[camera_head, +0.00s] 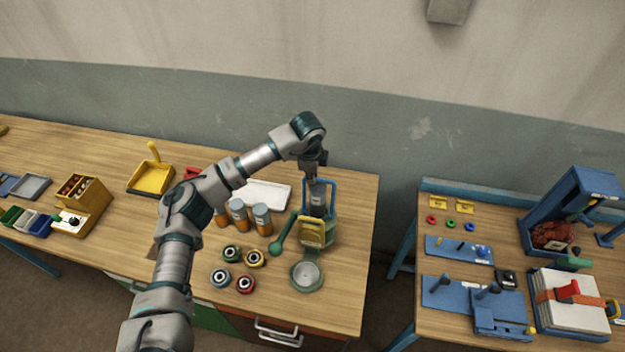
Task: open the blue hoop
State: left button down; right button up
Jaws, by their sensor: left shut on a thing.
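The blue hoop (334,197) stands upright over a green device (329,237) near the right end of the long wooden table. My left gripper (317,178) reaches down from above to the top of the hoop and is shut on it. The fingers are small here and partly merge with a dark grey part inside the hoop. A yellow handle-like piece (311,232) is on the front of the green device. My right gripper is not in view.
A green round dish (307,275) and a green spoon-like tool (283,233) lie close by. Several orange jars (238,211), several round discs (245,284) and a white tray (265,194) are to the left. A second table (416,255) stands right, across a gap.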

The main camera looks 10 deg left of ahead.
pick_arm(q)
jog(key=w, duration=0.1)
jog(key=w+b, duration=0.1)
jog(key=w, duration=0.1)
jog(key=shift+w+a+f+b, duration=0.25)
jog(key=shift+w+f+b, duration=0.1)
jog(key=shift+w+f, duration=0.05)
jog(key=c, duration=1.8)
grip_release()
jog(key=shift+a, duration=0.1)
jog(key=o, duration=0.6)
jog(key=shift+a, duration=0.3)
notch_tip(320, 180, up, 12)
jog(key=s, duration=0.2)
jog(key=shift+a+f, duration=0.15)
jog(key=shift+a, duration=0.05)
jog(key=shift+s, duration=0.1)
